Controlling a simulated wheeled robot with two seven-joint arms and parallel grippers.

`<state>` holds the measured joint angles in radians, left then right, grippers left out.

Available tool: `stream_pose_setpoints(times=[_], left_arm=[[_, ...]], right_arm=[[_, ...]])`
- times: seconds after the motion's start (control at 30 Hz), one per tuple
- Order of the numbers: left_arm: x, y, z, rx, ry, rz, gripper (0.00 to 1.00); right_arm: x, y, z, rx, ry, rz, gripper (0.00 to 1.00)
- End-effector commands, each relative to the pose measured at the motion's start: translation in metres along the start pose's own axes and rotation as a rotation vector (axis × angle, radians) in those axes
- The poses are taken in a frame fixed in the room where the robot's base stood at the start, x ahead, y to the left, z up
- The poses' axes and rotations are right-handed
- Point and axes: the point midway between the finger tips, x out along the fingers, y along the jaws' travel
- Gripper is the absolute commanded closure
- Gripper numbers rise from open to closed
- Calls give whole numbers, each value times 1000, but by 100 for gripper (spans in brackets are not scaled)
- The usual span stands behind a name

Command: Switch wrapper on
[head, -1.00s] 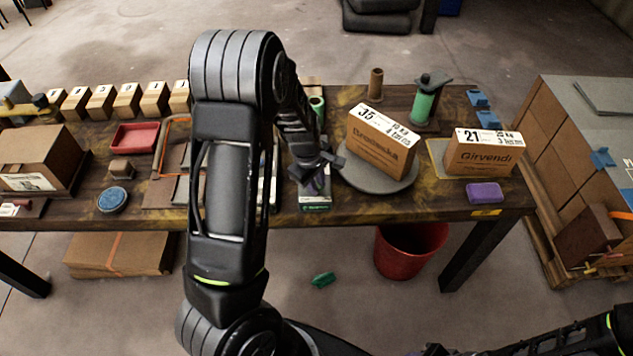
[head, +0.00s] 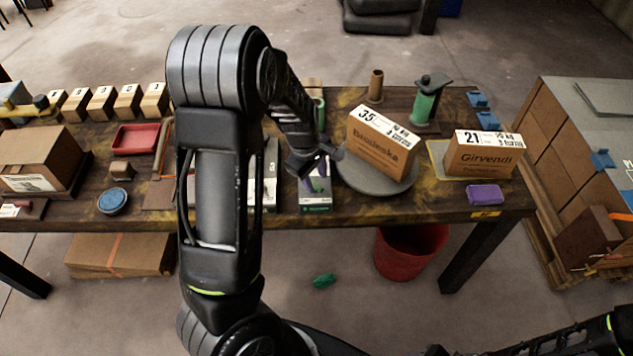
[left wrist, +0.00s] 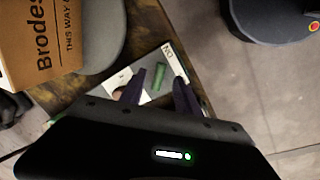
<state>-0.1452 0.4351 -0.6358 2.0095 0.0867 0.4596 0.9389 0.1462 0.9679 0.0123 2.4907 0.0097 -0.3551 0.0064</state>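The wrapper shows as a grey round turntable (head: 350,178) on the bench, with a cardboard box marked 35 (head: 380,143) on it. A small pale switch box (head: 315,206) stands at the bench's front edge, left of the turntable. In the left wrist view its light face (left wrist: 125,77) carries a green rectangular part (left wrist: 160,77), a brownish round part and small lettering. My left gripper (head: 322,160) is over this box, partly covering it. In the wrist view its two dark fingers are apart, with the green part showing between them. Contact cannot be told. My right gripper is out of view.
A box marked 21 (head: 484,154) and a purple block (head: 485,195) lie to the right. A green roll on a stand (head: 426,103) is behind. A red bin (head: 400,255) stands below the bench edge. A red tray (head: 135,138) lies left of my arm.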

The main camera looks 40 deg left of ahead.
Motion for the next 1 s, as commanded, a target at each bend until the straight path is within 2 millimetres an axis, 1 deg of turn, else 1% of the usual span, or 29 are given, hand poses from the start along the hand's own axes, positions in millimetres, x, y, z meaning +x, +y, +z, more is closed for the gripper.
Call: stream_pose_setpoints(times=[0.03,0.1,0.2,0.3,0.87,0.97,1.0], left_arm=[[-11,2,0,0,0,6,61],[-22,2,0,0,0,5,61],[-34,1,0,0,-1,3,61],[-39,0,0,-1,0,1,61],[-40,0,0,0,0,0,61],[-40,1,-1,29,3,5,61],[-40,4,-3,57,12,17,61]], right_arm=[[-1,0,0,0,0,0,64],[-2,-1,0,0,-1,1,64],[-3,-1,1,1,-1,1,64],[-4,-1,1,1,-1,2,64],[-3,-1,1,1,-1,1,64],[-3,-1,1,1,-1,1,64],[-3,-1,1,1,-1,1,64]])
